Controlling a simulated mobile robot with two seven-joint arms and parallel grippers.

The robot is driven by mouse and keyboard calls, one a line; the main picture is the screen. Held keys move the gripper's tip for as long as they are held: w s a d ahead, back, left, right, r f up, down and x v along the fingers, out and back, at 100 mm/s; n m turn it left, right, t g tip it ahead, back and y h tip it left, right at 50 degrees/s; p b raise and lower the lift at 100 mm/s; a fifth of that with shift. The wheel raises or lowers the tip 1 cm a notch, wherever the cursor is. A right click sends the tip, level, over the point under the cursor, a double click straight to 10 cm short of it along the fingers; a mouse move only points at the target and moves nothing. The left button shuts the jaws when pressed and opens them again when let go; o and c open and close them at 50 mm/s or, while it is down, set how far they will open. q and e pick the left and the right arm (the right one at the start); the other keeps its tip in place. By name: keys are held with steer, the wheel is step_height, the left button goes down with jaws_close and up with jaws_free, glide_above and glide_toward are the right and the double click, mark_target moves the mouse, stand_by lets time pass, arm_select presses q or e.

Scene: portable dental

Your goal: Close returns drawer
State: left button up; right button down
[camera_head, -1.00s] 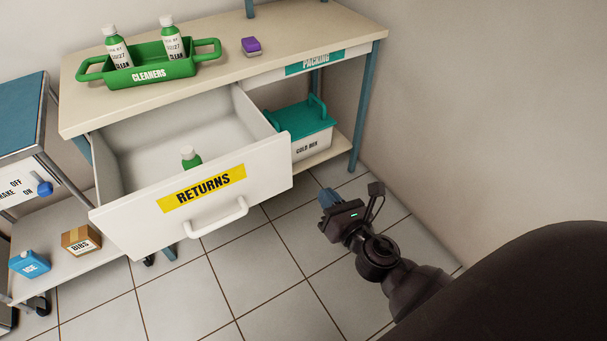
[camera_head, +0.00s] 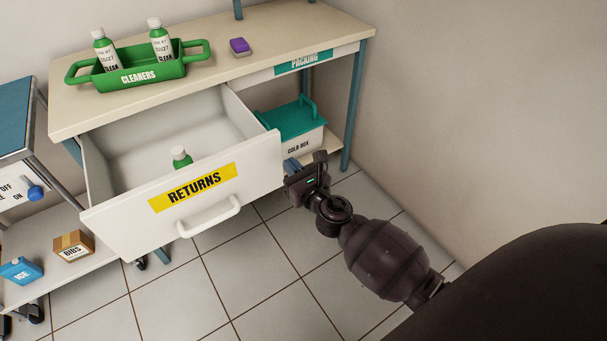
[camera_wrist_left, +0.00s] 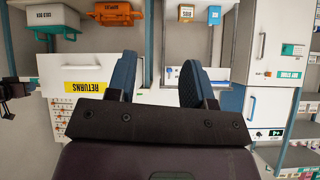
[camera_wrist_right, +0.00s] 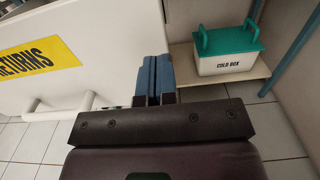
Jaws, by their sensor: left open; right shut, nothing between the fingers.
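The returns drawer (camera_head: 255,173) is a white drawer with a yellow RETURNS label and a white bar handle (camera_head: 208,217). My left gripper (camera_wrist_left: 157,75) is open and empty in the left wrist view, where the drawer front (camera_wrist_left: 95,78) also shows.
A green CLEANERS caddy (camera_head: 139,80) with two bottles and a purple-topped block (camera_head: 239,46) stand on the bench (camera_head: 200,93). A cold box (camera_head: 298,128) sits on the lower shelf right of the drawer. A wall closes off the right side. Tiled floor in front is clear.

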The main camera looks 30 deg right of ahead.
mark_target(279, 153)
steer(key=shift+w+f, duration=0.1)
steer(key=shift+w, duration=1.65)
arm_select(q)
steer(key=shift+w+d+r, duration=0.2)
steer(key=shift+w+r, duration=0.2)
steer(key=shift+w, duration=0.3)
steer(key=shift+s+f, duration=0.1)
